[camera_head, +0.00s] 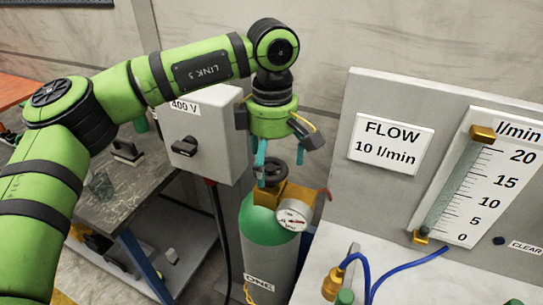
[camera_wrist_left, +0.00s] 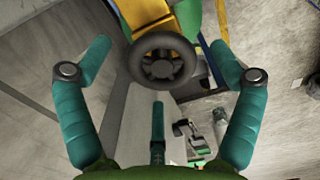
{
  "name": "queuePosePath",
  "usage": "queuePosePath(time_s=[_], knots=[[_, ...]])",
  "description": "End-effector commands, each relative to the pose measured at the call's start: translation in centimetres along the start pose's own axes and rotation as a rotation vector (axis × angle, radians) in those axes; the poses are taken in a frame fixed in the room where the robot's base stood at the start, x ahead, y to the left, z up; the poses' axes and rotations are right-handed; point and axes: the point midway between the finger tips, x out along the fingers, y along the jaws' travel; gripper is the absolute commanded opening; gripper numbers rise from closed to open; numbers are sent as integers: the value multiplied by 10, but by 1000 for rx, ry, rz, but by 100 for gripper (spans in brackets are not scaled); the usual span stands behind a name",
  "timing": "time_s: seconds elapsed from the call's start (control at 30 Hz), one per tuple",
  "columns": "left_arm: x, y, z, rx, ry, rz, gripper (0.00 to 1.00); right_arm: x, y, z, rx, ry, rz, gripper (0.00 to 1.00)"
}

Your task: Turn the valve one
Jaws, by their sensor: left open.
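The valve handwheel (camera_head: 275,172) is a small dark wheel on the brass valve body (camera_head: 296,194) atop a green-shouldered gas cylinder (camera_head: 265,225). In the left wrist view the spoked black wheel (camera_wrist_left: 162,60) lies beyond the fingers, toward the top. My left gripper (camera_head: 267,160) points down just above the wheel, its teal fingers spread and partly hiding it. I cannot tell whether a finger touches the wheel. My right gripper is not in view.
A round gauge (camera_head: 292,214) sits on the valve body. A grey 400 V box (camera_head: 205,140) stands left of the cylinder. At right is a flow panel (camera_head: 375,185) with a scale tube (camera_head: 460,185), reading FLOW 10 l/min. Blue hoses (camera_head: 400,268) lie below it.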

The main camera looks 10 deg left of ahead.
Motion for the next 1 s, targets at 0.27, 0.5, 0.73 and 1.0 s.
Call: queuePosePath(time_s=[0.27,0.5,0.73,1.0], knots=[[6,0,0,0,-2,0,92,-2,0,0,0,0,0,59],[6,0,1,1,-2,-1,38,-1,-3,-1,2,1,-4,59],[6,-1,2,2,-4,-3,37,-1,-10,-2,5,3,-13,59],[13,0,3,-147,-6,-5,37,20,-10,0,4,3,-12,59]])
